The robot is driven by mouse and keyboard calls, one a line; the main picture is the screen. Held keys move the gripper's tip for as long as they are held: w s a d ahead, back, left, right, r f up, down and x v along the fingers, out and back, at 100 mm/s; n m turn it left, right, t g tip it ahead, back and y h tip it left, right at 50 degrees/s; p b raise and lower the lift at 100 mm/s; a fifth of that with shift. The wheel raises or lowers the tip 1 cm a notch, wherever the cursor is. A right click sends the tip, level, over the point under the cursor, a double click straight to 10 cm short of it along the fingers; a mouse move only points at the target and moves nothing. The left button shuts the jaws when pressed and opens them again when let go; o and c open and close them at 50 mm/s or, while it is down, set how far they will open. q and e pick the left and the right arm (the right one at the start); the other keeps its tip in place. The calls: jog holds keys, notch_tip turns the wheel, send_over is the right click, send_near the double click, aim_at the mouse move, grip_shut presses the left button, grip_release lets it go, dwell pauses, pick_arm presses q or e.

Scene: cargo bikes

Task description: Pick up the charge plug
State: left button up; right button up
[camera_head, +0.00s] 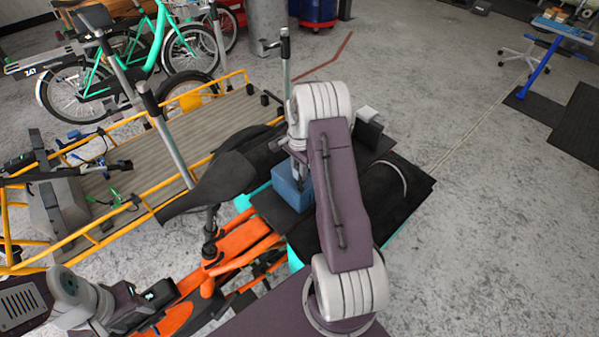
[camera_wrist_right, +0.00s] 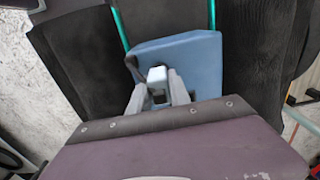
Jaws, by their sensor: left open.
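A small pale grey piece (camera_wrist_right: 157,84), which may be the charge plug, stands at a dark recess in a blue box (camera_wrist_right: 200,62) in the right wrist view. The two fingers of my right gripper (camera_wrist_right: 156,90) lie on either side of it; whether they press on it is unclear. In the head view the blue box (camera_head: 292,188) sits behind the orange bike's saddle, partly hidden by my right arm, with the right gripper (camera_head: 290,152) just above it. My left gripper (camera_head: 160,297) is open at the lower left, near the orange frame.
The orange bike (camera_head: 240,240) carries a black saddle (camera_head: 222,182) and black side panels (camera_head: 385,195). A yellow-railed cargo bed (camera_head: 150,145) lies beyond it at left, with a green bike (camera_head: 130,55) behind.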

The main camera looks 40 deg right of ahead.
grip_shut()
notch_tip(320, 180, up, 4)
jog(key=shift+r+p, duration=0.2)
jog(key=shift+p, duration=0.15)
jog(key=s+d+r, duration=0.2)
jog(key=s+r, duration=0.4)
jog(key=s, duration=0.5)
jog(key=shift+s+d+r, duration=0.2)
jog(key=shift+r, duration=0.15)
